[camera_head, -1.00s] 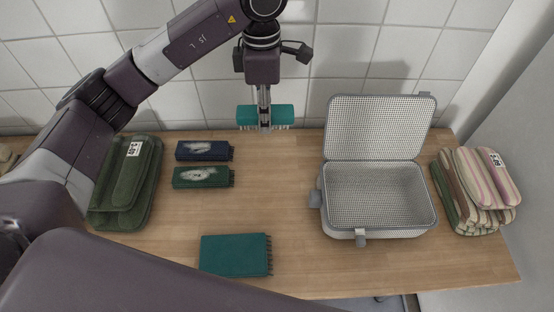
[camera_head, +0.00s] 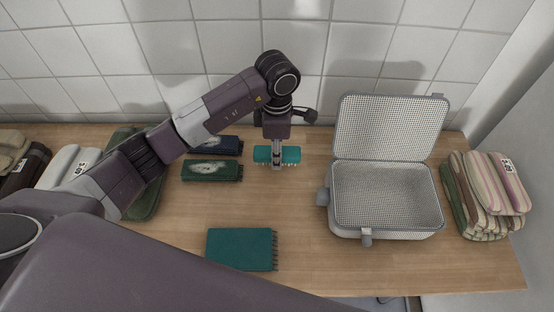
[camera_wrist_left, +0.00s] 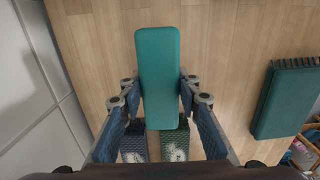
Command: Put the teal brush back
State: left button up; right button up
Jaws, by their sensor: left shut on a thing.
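The teal brush (camera_head: 264,154) is near the back of the wooden table, with its pale bristles facing down. My left gripper (camera_head: 277,161) is shut on it from above, and the wrist view also shows the brush (camera_wrist_left: 158,70) between the two fingers (camera_wrist_left: 160,92). I cannot tell whether its bristles touch the table. To its left lie a dark blue brush (camera_head: 226,147) and a dark green brush (camera_head: 212,171), each with a pale worn patch on top. A larger, darker teal brush (camera_head: 240,250) lies near the front edge. My right gripper is not in view.
An open mesh-lined case (camera_head: 383,238) stands at right, lid raised, its inside looking empty. Folded striped cloths (camera_head: 493,190) are at far right. Folded green, grey and brown cloths (camera_head: 65,165) are at left. Bare wood (camera_head: 285,205) lies between brushes and case. A tiled wall (camera_head: 220,45) stands behind.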

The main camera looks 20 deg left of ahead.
pick_arm(q)
notch_tip(320, 180, down, 4)
jog(key=shift+r, duration=0.25)
jog(key=shift+f, duration=0.2)
jog(key=o, duration=1)
jog(key=shift+r, duration=0.15)
jog(key=shift+r, duration=0.2)
notch_tip(320, 180, up, 12)
jog(key=shift+f+b, duration=0.15)
jog(key=shift+b, duration=0.5)
